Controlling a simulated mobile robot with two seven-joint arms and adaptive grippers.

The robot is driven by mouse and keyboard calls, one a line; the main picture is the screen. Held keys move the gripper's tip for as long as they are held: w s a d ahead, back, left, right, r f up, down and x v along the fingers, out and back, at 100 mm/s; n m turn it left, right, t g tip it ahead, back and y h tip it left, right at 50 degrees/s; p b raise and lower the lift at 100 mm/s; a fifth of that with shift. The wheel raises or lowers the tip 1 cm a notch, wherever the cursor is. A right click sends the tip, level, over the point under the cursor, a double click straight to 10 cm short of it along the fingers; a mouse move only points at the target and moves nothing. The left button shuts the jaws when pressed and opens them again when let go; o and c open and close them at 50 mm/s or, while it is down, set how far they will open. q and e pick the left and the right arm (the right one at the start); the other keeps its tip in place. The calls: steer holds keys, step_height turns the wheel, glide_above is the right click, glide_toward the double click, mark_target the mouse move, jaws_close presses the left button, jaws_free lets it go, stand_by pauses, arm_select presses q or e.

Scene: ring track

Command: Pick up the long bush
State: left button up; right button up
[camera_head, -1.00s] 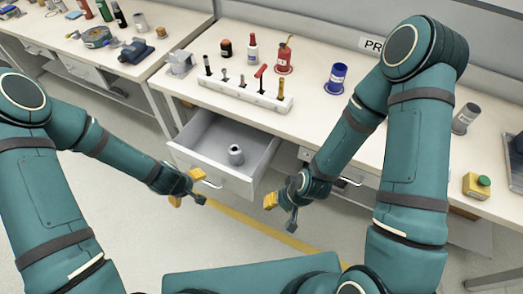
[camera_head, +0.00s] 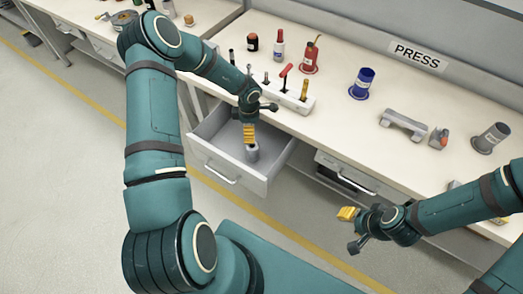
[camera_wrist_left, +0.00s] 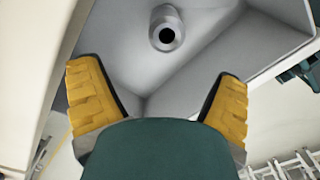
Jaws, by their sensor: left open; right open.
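The long bush (camera_head: 252,154) is a grey, hollow cylinder standing upright in the open drawer (camera_head: 222,168). In the left wrist view the bush (camera_wrist_left: 165,17) shows its dark bore near the top edge, ahead of the fingers. My left gripper (camera_head: 249,134) is over the drawer, with its yellow finger just above the bush in the head view. In the left wrist view the left gripper's fingers (camera_wrist_left: 162,98) are wide apart with nothing between them. My right gripper (camera_head: 350,230) is open and empty, in front of the bench to the right of the drawer.
A white rack (camera_head: 292,99) with tools stands on the bench above the drawer. A red can (camera_head: 310,57), a blue spool (camera_head: 361,85), a grey bracket (camera_head: 404,124) and a grey cup (camera_head: 489,138) stand on the bench top. The drawer walls surround the bush.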

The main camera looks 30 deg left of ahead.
mark_target(253, 150)
arm_select(q)
step_height(253, 150, down, 8)
steer(key=shift+r+b, duration=0.1)
steer(key=shift+b, duration=0.55)
steer(key=shift+s+d+f+b, duration=0.1)
steer(key=shift+d+f+b, duration=0.1)
steer(key=shift+f, duration=0.7)
steer(key=shift+s+d+f+b, duration=0.1)
steer(key=shift+f+b, duration=0.05)
steer(key=shift+f, duration=0.7)
steer(key=shift+s+d+f+b, duration=0.1)
steer(key=shift+d+f+b, duration=0.1)
steer(key=shift+f, duration=0.7)
steer(key=c, duration=1.3)
